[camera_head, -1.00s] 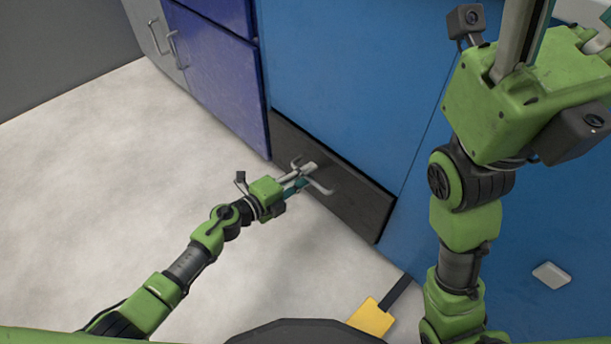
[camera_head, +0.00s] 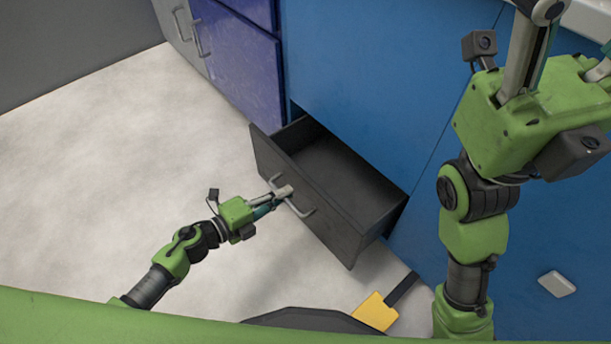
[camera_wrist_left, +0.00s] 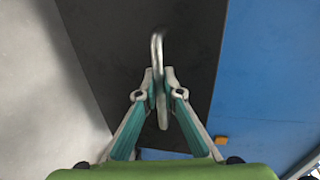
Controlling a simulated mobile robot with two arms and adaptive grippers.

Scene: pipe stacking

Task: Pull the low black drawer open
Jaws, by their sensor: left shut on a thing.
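The low black drawer (camera_head: 320,215) stands part-way out of the blue cabinet in the head view, and its empty inside shows. Its front panel and grey bar handle (camera_head: 303,211) face my left arm. My left gripper (camera_head: 280,193) is shut on the handle, near the middle of the bar. In the left wrist view the handle (camera_wrist_left: 157,48) runs between the fingertips, with the dark drawer front (camera_wrist_left: 145,35) behind it. My right arm is at the right of the head view; its fingertips are out of the picture.
The blue cabinet (camera_head: 370,70) rises above the drawer. A purple cabinet (camera_head: 237,65) with grey-handled doors beside it stands to the left. A yellow-headed tool (camera_head: 375,312) lies on the floor at the front, and a small white block (camera_head: 556,284) is at right. The floor at left is clear.

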